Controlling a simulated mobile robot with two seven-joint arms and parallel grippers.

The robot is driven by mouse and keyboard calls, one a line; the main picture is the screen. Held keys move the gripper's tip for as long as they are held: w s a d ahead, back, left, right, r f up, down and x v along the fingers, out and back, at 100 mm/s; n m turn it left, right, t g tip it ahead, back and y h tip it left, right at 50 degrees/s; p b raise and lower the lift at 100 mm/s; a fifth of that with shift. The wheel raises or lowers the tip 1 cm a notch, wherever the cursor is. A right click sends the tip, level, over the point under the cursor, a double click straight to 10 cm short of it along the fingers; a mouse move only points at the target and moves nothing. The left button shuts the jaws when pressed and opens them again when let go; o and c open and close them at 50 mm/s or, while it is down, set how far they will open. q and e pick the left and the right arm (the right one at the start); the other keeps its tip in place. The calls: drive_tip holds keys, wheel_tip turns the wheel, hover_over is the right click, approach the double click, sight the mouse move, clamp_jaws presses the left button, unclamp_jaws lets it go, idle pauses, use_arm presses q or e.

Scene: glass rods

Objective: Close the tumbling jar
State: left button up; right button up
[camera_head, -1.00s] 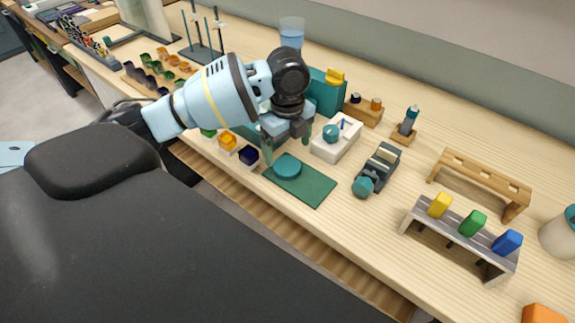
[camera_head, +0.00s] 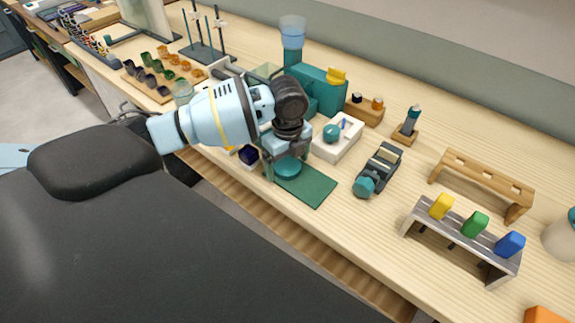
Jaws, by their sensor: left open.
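A round teal piece, which looks like a lid (camera_head: 287,171), lies on the dark green mat (camera_head: 314,187) near the table's front edge. My left gripper (camera_head: 286,163) is open and points down over this lid. One finger is at the lid's left side, and the gripper hides part of its far side. I cannot tell whether the fingers touch it. A dark roller device (camera_head: 382,163) with a teal round end stands to the right of the mat. I cannot clearly make out the jar itself. My right gripper is not in view.
A white block with a teal knob (camera_head: 324,151) stands just behind the mat. A teal machine (camera_head: 318,87) stands farther back. A dark blue cup (camera_head: 248,156) is left of the mat. A grey rack (camera_head: 465,243) with coloured blocks stands right. Bare wood lies right of the mat.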

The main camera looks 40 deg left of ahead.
sight(287, 166)
use_arm(q)
drive_tip(key=shift+c, duration=0.2)
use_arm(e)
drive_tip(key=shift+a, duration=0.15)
use_arm(q)
drive_tip(key=c, duration=1)
drive_tip(key=shift+r, duration=0.1)
drive_tip(key=shift+r, duration=0.75)
wheel_tip(287, 166, up, 2)
drive_tip(key=shift+s+r, duration=0.1)
drive_tip(key=shift+s, duration=0.05)
drive_tip(key=s, duration=1)
drive_tip(key=s+r+p, duration=0.1)
drive_tip(key=s, duration=0.4)
drive_tip(key=shift+s+a+r, duration=0.1)
drive_tip(key=shift+s+a, duration=0.25)
drive_tip(key=shift+a, duration=0.05)
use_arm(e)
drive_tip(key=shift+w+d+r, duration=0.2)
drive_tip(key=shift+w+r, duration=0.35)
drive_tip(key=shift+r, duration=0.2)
